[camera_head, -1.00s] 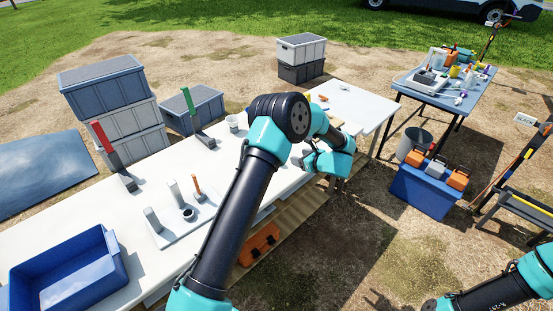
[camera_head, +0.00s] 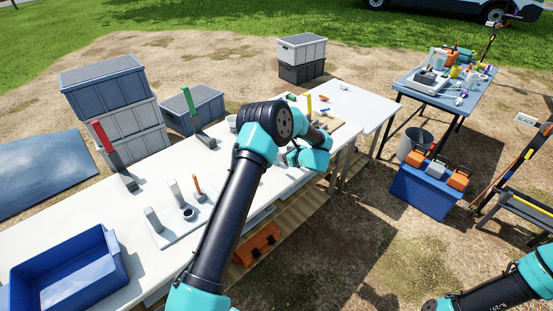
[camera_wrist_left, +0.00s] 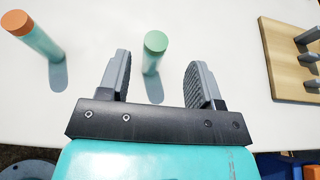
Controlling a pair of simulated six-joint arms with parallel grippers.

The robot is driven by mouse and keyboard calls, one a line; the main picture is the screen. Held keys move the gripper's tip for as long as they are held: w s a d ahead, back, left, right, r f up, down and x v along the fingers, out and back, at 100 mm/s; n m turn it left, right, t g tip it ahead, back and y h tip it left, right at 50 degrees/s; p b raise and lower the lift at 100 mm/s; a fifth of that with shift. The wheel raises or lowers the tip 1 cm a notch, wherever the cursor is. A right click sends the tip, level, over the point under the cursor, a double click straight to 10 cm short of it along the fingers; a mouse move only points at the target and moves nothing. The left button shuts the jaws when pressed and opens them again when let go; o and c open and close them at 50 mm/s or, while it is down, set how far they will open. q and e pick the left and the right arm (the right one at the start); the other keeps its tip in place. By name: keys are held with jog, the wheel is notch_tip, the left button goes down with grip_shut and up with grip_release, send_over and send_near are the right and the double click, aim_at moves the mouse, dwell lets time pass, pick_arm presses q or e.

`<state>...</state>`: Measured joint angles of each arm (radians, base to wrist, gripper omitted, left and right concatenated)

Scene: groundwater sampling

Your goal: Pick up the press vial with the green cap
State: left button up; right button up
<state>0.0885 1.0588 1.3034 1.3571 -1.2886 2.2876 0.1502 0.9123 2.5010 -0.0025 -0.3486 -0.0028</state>
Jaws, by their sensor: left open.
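The vial with the green cap (camera_wrist_left: 155,44) stands upright on the white table in the left wrist view. My left gripper (camera_wrist_left: 158,66) is open, with one grey finger on each side of the vial; whether either finger touches it, I cannot tell. A vial with an orange cap (camera_wrist_left: 36,40) stands to the left, outside the fingers. In the head view my left arm covers this part of the table, and I cannot make out the green-capped vial there. Only part of my right arm shows at the lower right; its gripper is out of frame.
A wooden board with grey uprights (camera_wrist_left: 296,60) lies right of the gripper. On the long white table (camera_head: 130,215) are a blue bin (camera_head: 113,262), a white holder plate (camera_head: 170,236), and red and green upright markers. A blue cooler (camera_head: 422,190) stands on the ground at right.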

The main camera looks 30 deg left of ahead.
pick_arm(q)
jog(key=shift+s+x, duration=0.15)
jog(key=shift+x, duration=1.15)
jog(key=shift+s+x, duration=0.1)
jog(key=shift+x, duration=1.2)
jog(key=shift+a+r, duration=0.15)
jog(key=shift+r, duration=0.05)
jog(key=shift+c, duration=0.3)
jog(key=c, duration=0.9)
